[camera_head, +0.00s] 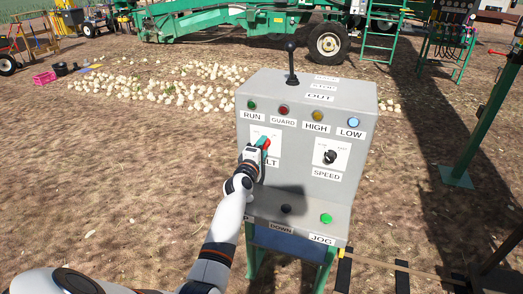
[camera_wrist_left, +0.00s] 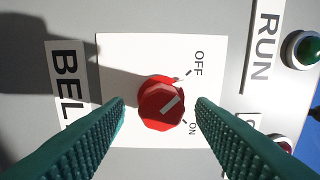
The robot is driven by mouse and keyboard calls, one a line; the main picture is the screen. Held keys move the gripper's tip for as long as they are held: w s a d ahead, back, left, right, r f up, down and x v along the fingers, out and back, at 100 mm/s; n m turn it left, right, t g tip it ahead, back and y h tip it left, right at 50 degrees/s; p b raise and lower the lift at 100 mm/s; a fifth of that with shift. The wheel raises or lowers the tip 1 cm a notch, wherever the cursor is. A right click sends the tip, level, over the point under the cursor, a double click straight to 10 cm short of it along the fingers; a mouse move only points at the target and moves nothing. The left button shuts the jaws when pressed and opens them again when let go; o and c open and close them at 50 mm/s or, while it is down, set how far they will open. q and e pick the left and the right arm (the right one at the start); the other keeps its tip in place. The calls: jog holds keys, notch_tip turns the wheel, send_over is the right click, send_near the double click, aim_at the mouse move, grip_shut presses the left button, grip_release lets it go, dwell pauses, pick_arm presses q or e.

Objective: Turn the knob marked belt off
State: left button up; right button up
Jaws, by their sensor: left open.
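The belt knob (camera_wrist_left: 160,103) is red and round with a white pointer line, on a white plate beside a BELT label (camera_wrist_left: 68,85). In the left wrist view OFF is at upper right of the knob and ON at lower right; the pointer slants up and right, toward the OFF side. My left gripper (camera_wrist_left: 160,112) is open, with its green ribbed fingers on either side of the knob and gaps showing on both sides. In the head view the gripper (camera_head: 263,146) reaches the panel and partly hides the plate and label. My right gripper is not in view.
The grey control box (camera_head: 300,180) has RUN, GUARD, HIGH and LOW lamps above and a black SPEED knob (camera_head: 331,157) to the right. A black lever (camera_head: 291,62) stands on top. A green JOG button (camera_head: 326,218) is on the lower ledge. Onions (camera_head: 190,90) lie behind.

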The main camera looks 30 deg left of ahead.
pick_arm(q)
jog(key=shift+s, duration=0.1)
jog(key=v, duration=1.1)
jog(key=shift+s+d+b, duration=0.2)
jog(key=shift+s+b, duration=0.2)
